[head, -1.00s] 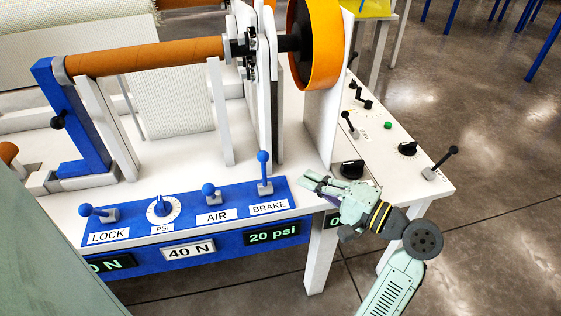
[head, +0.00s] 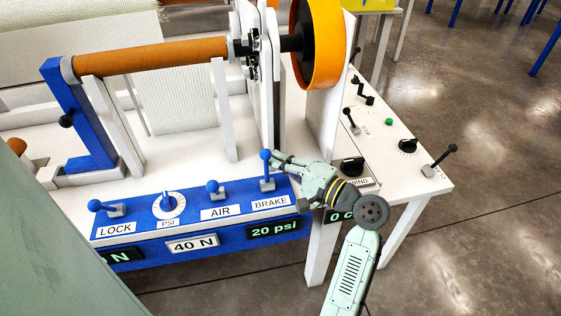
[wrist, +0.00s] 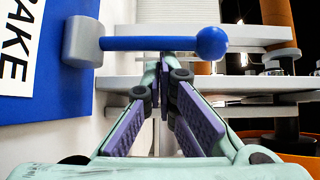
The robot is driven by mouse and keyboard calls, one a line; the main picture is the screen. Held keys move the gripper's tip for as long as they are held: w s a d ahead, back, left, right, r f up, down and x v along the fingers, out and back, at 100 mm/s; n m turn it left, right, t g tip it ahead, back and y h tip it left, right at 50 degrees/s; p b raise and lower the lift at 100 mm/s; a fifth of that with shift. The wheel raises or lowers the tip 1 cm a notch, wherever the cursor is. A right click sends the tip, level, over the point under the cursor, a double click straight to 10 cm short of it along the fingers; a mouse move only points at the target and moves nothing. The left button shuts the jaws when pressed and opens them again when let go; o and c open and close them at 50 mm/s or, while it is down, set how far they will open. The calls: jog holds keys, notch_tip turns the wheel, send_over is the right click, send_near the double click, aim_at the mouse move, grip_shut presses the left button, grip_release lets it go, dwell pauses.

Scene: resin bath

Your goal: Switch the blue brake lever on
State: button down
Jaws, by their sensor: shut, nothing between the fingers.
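The blue brake lever (head: 266,169) stands upright from its grey base at the right end of the blue panel (head: 150,222), above the BRAKE label (head: 271,202). In the wrist view the lever (wrist: 160,43) runs from its grey base to a round blue knob, across the picture just beyond my fingertips. My gripper (head: 276,158) is shut and empty, with its tips close beside the lever's upper part on the right. I cannot tell whether the tips touch it.
The AIR lever (head: 213,188), the PSI dial (head: 168,204) and the LOCK lever (head: 97,206) sit left on the same panel. The orange wheel (head: 316,45) and white uprights stand behind. A side panel on the right carries a black knob (head: 352,167) and small levers.

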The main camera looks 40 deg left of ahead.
jog(key=shift+s+d+n+b, duration=0.15)
jog(key=shift+n+b, duration=0.15)
jog(key=shift+b, duration=0.5)
jog(key=shift+s+d+f+y+b, duration=0.1)
jog(key=shift+y+b, duration=0.4)
jog(key=shift+b, duration=0.2)
jog(key=n+y+b, duration=0.1)
jog(key=b, duration=0.2)
jog(key=s+d+n+y+b, duration=0.1)
jog(key=b, duration=0.3)
jog(key=shift+d+f+n, duration=0.1)
jog(key=shift+f+n, duration=0.2)
jog(key=shift+f, duration=0.1)
jog(key=shift+s+d+r+n+g+y+b, duration=0.2)
jog(key=shift+n+g+y+b, duration=0.25)
jog(key=shift+b, duration=0.55)
jog(key=shift+s+d+r+b, duration=0.15)
jog(key=shift+d+b, duration=0.05)
jog(key=shift+b, duration=0.15)
jog(key=shift+d, duration=0.2)
jog(key=v, duration=1.1)
jog(key=shift+d, duration=0.35)
